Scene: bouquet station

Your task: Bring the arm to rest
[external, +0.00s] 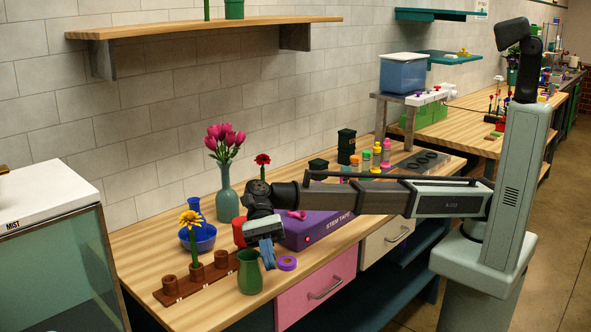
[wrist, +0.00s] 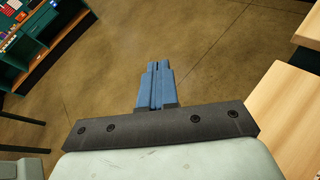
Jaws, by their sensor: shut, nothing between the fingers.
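My gripper (external: 267,255) hangs over the front edge of the wooden counter, between a green jug and a purple tape roll in the picture. In the wrist view its blue fingers (wrist: 157,85) are together with nothing between them. That view looks past the counter edge onto the brown floor. My arm reaches in from the right, held low and roughly level above the counter.
The green jug (external: 249,272), purple tape roll (external: 287,263) and purple stem tape box (external: 318,232) are close by. A teal vase (external: 227,206) with pink tulips stands behind. A wooden rack (external: 196,280) holds a yellow flower. A shelf (external: 200,29) hangs above.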

